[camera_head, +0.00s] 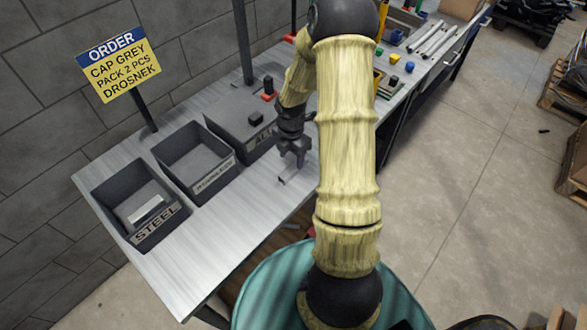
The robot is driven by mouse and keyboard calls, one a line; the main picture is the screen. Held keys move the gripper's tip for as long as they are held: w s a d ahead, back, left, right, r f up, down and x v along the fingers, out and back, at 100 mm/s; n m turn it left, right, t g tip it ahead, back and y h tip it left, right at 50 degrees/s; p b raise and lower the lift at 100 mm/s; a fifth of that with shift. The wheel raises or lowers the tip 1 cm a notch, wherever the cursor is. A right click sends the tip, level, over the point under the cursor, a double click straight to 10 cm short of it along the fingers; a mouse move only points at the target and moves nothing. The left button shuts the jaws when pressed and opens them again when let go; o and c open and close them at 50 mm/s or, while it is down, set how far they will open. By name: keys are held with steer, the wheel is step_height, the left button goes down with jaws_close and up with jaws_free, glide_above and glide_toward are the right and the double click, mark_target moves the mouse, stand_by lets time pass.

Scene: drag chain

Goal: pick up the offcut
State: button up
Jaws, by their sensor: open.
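A small grey metal piece (284,180), likely the offcut, lies on the bench just below my gripper (292,160). My gripper points down with its fingers apart. It is above or right around the piece; I cannot tell whether they touch. My own arm covers the bench to the right of it.
A bin marked STEEL (177,214) holds a light metal block (147,210). A middle bin (165,171) looks empty. A third bin (208,123) stands close behind my gripper. An order sign (120,66) stands at the back. The front bench strip is clear.

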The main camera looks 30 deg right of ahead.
mark_target(292, 168)
steer(key=shift+s+f+p, duration=0.15)
steer(key=shift+f+p, duration=0.15)
steer(key=shift+f, duration=2.3)
steer(key=c, duration=1.1)
steer(key=shift+c, duration=0.2)
step_height(292, 168, up, 9)
steer(key=shift+r, duration=0.2)
steer(key=shift+a+r, duration=0.1)
steer(key=shift+r, duration=0.25)
